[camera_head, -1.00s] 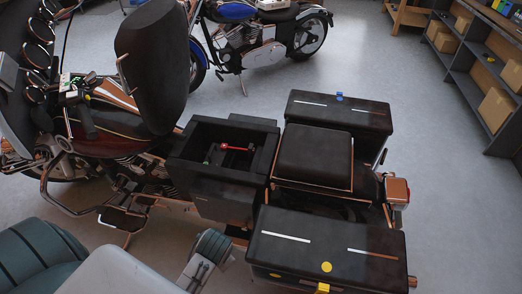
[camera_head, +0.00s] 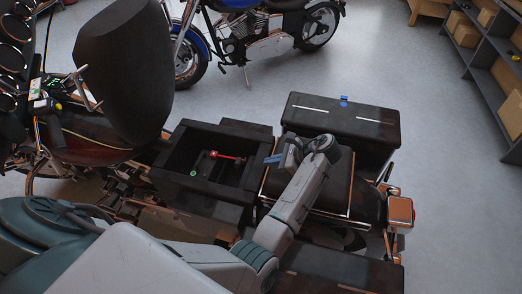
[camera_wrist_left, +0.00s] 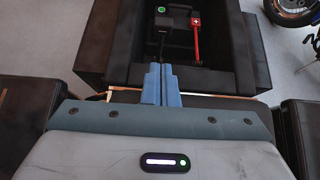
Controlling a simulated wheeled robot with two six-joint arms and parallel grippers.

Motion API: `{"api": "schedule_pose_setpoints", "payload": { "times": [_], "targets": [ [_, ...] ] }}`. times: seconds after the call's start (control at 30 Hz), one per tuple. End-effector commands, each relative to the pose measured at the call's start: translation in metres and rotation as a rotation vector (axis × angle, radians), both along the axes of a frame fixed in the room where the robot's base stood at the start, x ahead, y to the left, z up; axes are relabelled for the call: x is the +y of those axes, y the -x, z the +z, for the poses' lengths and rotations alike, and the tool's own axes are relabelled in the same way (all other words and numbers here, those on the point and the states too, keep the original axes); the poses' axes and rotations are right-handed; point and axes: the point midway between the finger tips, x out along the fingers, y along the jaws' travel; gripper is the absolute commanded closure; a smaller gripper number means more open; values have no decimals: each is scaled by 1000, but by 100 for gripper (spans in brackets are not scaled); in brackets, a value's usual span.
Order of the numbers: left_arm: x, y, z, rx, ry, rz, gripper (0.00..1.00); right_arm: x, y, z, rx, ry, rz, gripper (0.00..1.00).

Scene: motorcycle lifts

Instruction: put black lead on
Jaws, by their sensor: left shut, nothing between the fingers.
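The motorcycle's open black bay (camera_head: 212,200) holds a red lead (camera_head: 226,156) and a small green round mark (camera_head: 194,173). In the left wrist view the red lead (camera_wrist_left: 197,38) has a white plus on its end. Left of it is the black lead (camera_wrist_left: 163,24), dark against the bay and just below the green mark (camera_wrist_left: 160,9). Its lower part is hard to make out. My left gripper (camera_head: 272,158) is shut and empty, above the rear seat at the bay's right edge. Its blue fingers (camera_wrist_left: 160,70) point toward the leads, apart from them. My right gripper is out of view.
The raised black seat (camera_head: 125,70) stands left of the bay. The rear seat (camera_head: 335,180) lies under my left forearm, with a far side case (camera_head: 340,122) and a near one (camera_head: 335,268) beside it. A blue motorcycle (camera_head: 260,35) and shelves (camera_head: 495,65) stand behind.

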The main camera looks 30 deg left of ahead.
Motion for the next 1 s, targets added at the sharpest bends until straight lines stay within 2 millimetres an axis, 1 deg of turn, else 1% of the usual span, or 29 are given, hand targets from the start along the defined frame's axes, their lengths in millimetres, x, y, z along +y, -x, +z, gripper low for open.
{"api": "schedule_pose_setpoints", "payload": {
  "times": [0.07, 0.17, 0.27, 0.5, 0.63, 0.8, 1.0],
  "targets": [
    [-1, -4, 4, 18, -10, -9, 100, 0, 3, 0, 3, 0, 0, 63],
    [4, -3, 1, 26, -14, -12, 100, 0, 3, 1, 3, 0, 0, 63],
    [16, -1, -7, 26, -14, -11, 100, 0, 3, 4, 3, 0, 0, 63],
    [53, 6, -32, 24, -14, -11, 100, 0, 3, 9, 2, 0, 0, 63],
    [68, 8, -43, 22, -12, -12, 100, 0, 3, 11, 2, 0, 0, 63],
    [77, 10, -51, 21, -10, -11, 100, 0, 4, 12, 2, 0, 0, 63],
    [79, 10, -52, 20, -10, -11, 100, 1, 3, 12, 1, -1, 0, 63]
  ]
}}
